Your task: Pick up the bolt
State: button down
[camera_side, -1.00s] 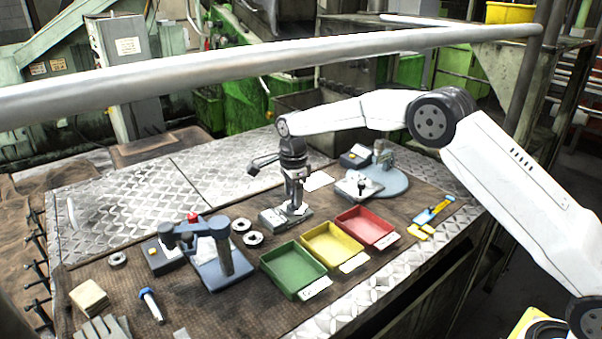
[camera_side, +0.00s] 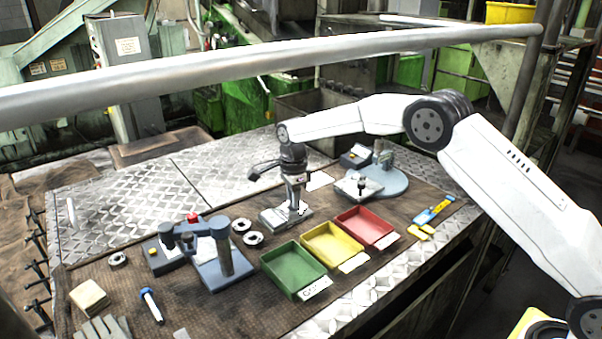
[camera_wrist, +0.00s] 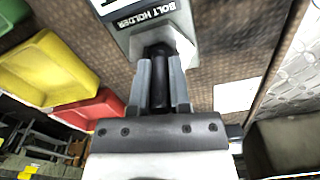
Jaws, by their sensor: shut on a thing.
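The bolt (camera_wrist: 159,88) is dark and cylindrical and shows between my fingers in the wrist view. My gripper (camera_wrist: 160,64) is shut on it, one grey finger on each side. The bolt's far end meets the bolt holder (camera_wrist: 118,32), a grey block with a "BOLT HOLDER" label, and I cannot tell how deep it sits. In the side view my gripper (camera_side: 297,206) is low over the holder (camera_side: 273,219), and the bolt is too small to make out there.
Green (camera_side: 290,283), yellow (camera_side: 329,258) and red (camera_side: 363,240) bins stand in front of the holder. A blue-grey press (camera_side: 225,262) and metal rings (camera_side: 253,239) are to the left. A round-based fixture (camera_side: 390,185) stands behind at right.

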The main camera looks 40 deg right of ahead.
dwell(0.3)
notch_tip(320, 180, up, 18)
dwell(0.8)
jog(key=shift+r, duration=0.15)
dwell(0.4)
jog(key=shift+r, duration=1.35)
jog(key=shift+f, duration=0.15)
